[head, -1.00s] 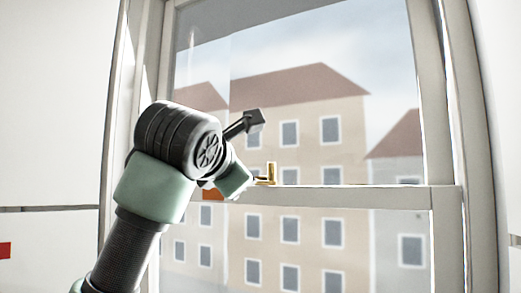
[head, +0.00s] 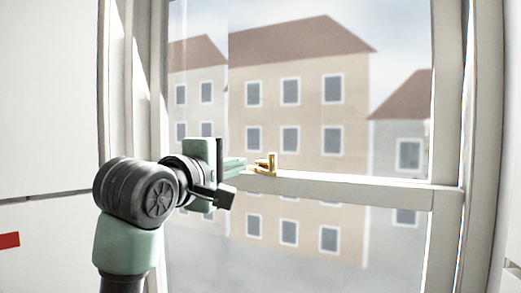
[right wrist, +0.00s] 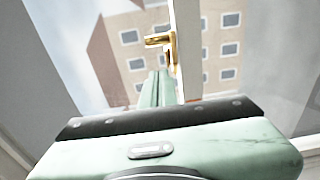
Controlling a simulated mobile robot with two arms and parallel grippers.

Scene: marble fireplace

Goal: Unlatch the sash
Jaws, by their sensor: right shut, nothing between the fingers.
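The window sash has a white rail (head: 350,190) running across the glass. A small brass latch (head: 272,164) stands on this rail, with an upright part and a short arm toward the left. My right gripper (head: 243,167) is shut and empty, its green fingers pointing right at the latch. The fingertips are very close to the latch's left side; I cannot tell whether they touch. In the right wrist view the latch (right wrist: 162,42) is just beyond the tips of the shut fingers (right wrist: 158,80), beside the rail (right wrist: 186,50). My left gripper is not in view.
The white window frame (head: 447,120) stands on the right, with another upright at the left. A pale wall (head: 50,100) with a red patch (head: 9,240) is at the far left. Buildings show behind the glass. The space right of the latch along the rail is clear.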

